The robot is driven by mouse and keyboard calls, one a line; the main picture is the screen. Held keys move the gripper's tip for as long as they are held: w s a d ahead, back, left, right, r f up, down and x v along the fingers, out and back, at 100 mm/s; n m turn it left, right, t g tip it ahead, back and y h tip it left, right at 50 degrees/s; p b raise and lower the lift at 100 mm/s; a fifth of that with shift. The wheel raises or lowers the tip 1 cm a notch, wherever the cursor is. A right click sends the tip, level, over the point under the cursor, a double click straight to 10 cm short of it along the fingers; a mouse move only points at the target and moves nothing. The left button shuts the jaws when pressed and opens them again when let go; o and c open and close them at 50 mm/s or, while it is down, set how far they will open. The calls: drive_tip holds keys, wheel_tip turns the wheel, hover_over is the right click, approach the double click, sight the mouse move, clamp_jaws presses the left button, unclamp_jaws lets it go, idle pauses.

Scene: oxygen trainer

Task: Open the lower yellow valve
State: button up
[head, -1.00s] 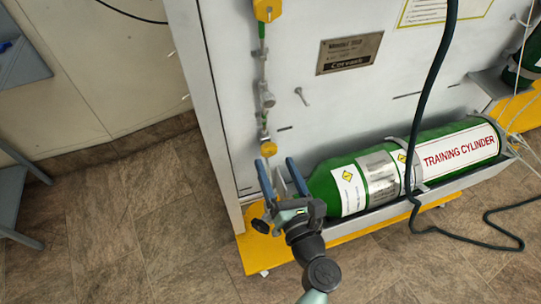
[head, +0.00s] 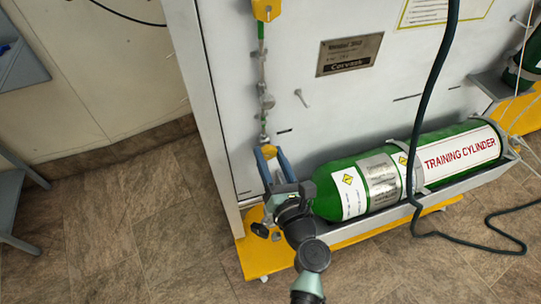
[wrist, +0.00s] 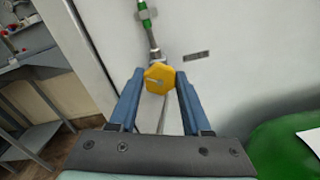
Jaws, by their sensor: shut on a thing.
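The lower yellow valve (head: 270,153) is a small knob at the bottom of a thin pipe line on the white panel. In the wrist view its yellow many-sided face (wrist: 159,79) has a pale slot-like mark. My gripper (head: 269,152) has its blue fingertips on either side of this knob and is shut on it. The wrist view shows the fingers of my gripper (wrist: 160,74) to the left and right of the knob. The knob's rear side is hidden. Another yellow valve (head: 266,9) sits higher on the same line.
A green training cylinder (head: 345,190) lies in a cradle right of my gripper. A dark hose (head: 428,95) hangs in front of the panel. A yellow base edge (head: 250,254) runs below. Blue-grey furniture (head: 20,60) stands far left, with open floor between.

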clamp_jaws()
drive_tip(key=n+b, duration=0.2)
drive_tip(key=n, duration=0.3)
drive_tip(key=shift+f+n, duration=0.1)
drive_tip(key=shift+n, duration=0.2)
drive_tip(key=n+b, duration=0.2)
drive_tip(key=n, duration=0.3)
idle(0.4)
drive_tip(key=o, duration=1)
unclamp_jaws()
